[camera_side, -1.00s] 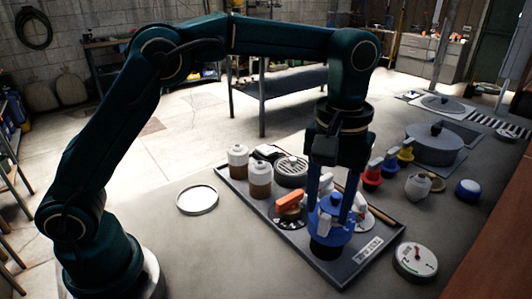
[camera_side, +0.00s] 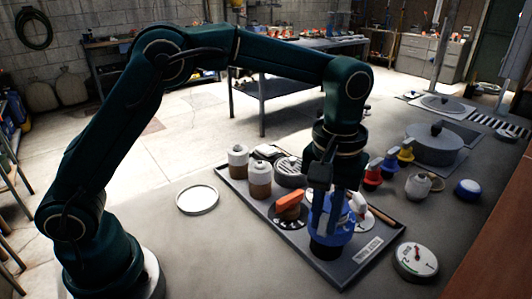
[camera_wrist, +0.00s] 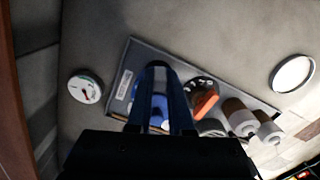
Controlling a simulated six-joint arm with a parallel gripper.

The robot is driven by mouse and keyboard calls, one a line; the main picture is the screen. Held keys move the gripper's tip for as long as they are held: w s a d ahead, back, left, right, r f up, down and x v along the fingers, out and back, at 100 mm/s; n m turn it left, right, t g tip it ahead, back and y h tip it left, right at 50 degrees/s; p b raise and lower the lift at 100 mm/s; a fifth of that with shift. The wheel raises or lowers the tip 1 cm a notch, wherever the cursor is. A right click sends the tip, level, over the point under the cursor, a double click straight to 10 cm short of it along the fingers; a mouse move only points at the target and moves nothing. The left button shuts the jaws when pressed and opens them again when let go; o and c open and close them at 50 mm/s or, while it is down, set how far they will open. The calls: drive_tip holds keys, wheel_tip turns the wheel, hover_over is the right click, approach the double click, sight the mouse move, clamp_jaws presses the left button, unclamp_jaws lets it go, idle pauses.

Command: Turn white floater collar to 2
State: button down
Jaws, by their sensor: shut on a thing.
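A blue floater (camera_side: 330,241) with a dark base stands upright near the front corner of the grey tray (camera_side: 350,285). White parts show near its top and just behind it; I cannot tell which belongs to a collar. My gripper (camera_side: 328,229) points down over the blue floater, its two fingers shut on its upper part. In the wrist view the fingers (camera_wrist: 162,128) hide most of it, with blue and white showing between and beside them. The collar's marks and setting are hidden or too small to read.
An orange handle (camera_side: 290,203) on a black numbered dial is close left of my gripper. Two white-and-brown bottles (camera_side: 260,180) stand behind it. A round gauge (camera_side: 415,260) lies right of the tray, and a white dish (camera_side: 197,199) left. Red and yellow pieces (camera_side: 373,174) stand beyond.

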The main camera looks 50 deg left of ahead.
drive_tip(key=shift+a+m, duration=0.1)
drive_tip(key=shift+m, duration=0.2)
drive_tip(key=shift+w+a+m, duration=0.35)
drive_tip(key=shift+a+m, duration=0.6)
drive_tip(key=shift+m, duration=1.6)
drive_tip(key=shift+w+a+m, duration=0.3)
drive_tip(key=shift+a+m, duration=0.6)
drive_tip(key=shift+m, duration=1.6)
drive_tip(key=shift+w+a+m, duration=0.35)
drive_tip(key=shift+a+m, duration=0.6)
drive_tip(key=shift+m, duration=1.6)
drive_tip(key=c, duration=0.8)
unclamp_jaws()
drive_tip(key=shift+r, duration=2.6)
